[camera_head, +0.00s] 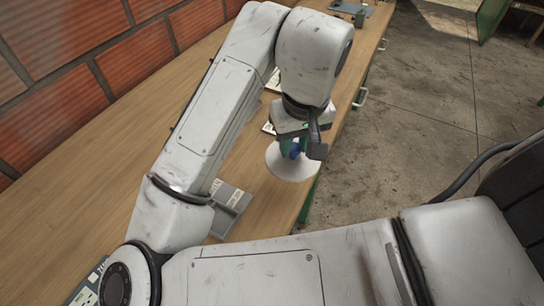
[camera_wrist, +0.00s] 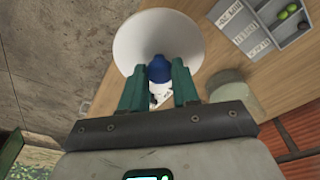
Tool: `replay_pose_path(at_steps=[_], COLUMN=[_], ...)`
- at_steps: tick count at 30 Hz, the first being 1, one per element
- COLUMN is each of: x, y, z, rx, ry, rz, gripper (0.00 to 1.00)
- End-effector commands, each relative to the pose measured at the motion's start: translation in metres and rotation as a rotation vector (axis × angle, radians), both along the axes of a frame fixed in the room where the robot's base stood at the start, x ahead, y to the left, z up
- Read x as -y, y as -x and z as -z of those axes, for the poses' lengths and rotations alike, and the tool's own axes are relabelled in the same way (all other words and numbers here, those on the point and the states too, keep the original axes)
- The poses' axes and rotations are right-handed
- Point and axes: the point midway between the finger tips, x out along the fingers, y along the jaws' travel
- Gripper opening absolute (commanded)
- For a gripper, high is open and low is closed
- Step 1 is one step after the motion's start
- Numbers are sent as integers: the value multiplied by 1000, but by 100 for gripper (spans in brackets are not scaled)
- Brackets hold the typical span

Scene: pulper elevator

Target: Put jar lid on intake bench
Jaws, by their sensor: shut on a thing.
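A white, shallow cone-like disc with a blue knob, which looks like the jar lid (camera_head: 290,163), is below my gripper (camera_head: 293,147). In the wrist view the lid (camera_wrist: 135,40) is wide and pale, and its blue knob sits between the green fingers of my gripper (camera_wrist: 157,72), which is shut on it. A long wooden bench (camera_head: 75,225) runs along the brick wall; no label shows whether it is the intake bench. The lid appears over the bench top near its right edge. I cannot tell how far above the wood it is.
A grey labelled tray (camera_head: 239,198) lies on the bench beside my arm. The wrist view shows a grey compartment tray (camera_wrist: 292,34) with green items and a pale cylindrical container (camera_wrist: 232,84). Concrete floor (camera_head: 425,110) lies right of the bench. Bare wood shows at left.

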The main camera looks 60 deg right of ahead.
Motion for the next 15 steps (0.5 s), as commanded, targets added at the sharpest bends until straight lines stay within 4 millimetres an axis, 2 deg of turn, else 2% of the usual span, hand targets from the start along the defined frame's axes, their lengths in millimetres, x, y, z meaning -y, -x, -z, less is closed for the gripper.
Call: replay_pose_path(at_steps=[4,9,15], x=[13,21,26], y=[-31,-53,-66], z=[18,48,62], rx=[-5,-2,0], ry=[1,0,-1], rz=[-4,-3,0], gripper=[0,0,0])
